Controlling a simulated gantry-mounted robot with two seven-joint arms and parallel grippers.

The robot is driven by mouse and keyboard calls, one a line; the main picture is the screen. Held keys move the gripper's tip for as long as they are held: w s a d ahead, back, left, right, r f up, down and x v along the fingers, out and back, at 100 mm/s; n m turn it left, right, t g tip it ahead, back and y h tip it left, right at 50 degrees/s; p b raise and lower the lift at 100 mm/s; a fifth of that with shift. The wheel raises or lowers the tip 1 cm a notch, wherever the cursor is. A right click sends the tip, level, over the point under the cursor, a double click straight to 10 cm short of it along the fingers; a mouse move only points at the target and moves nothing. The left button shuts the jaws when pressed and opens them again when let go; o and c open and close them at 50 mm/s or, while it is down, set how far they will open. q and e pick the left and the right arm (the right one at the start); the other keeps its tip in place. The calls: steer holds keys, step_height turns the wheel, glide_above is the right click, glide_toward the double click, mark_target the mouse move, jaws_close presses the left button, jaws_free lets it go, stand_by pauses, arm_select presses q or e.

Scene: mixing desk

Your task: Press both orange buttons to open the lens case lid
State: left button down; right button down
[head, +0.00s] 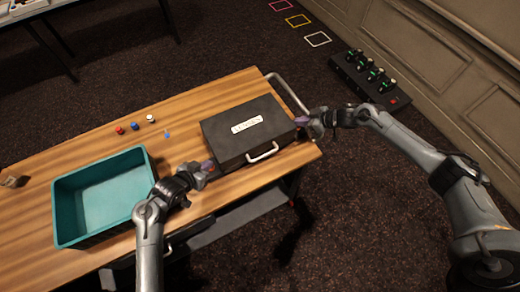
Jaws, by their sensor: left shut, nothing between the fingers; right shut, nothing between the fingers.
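The black lens case (247,132) sits on the right part of the wooden table, with its lid down, a white label on top and a pale handle on its front side. My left gripper (209,166) is shut, with its tip at the case's left front side. My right gripper (303,121) is shut, with its tip at the case's right side. Whether either tip touches the case I cannot tell. The orange buttons are not clearly visible; the gripper tips cover the case's sides there.
A teal bin (62,208) stands on the table (195,97) to the left. Small red, blue and white objects (135,126) lie behind it. A brown block (12,180) is at the far left. A black box with green-topped items (370,75) is on the floor.

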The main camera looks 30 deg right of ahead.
arm_select(q)
steer(key=shift+f+b, duration=0.3)
steer(key=shift+f, duration=0.15)
arm_select(e)
steer(key=shift+f, duration=0.8)
stand_by(1.7)
arm_select(q)
steer(key=shift+r, duration=0.1)
arm_select(e)
steer(key=shift+r, duration=0.1)
arm_select(q)
steer(key=shift+r, duration=0.55)
arm_select(e)
steer(key=shift+r, duration=0.55)
arm_select(q)
steer(key=shift+r, duration=0.1)
arm_select(e)
steer(key=shift+r, duration=0.1)
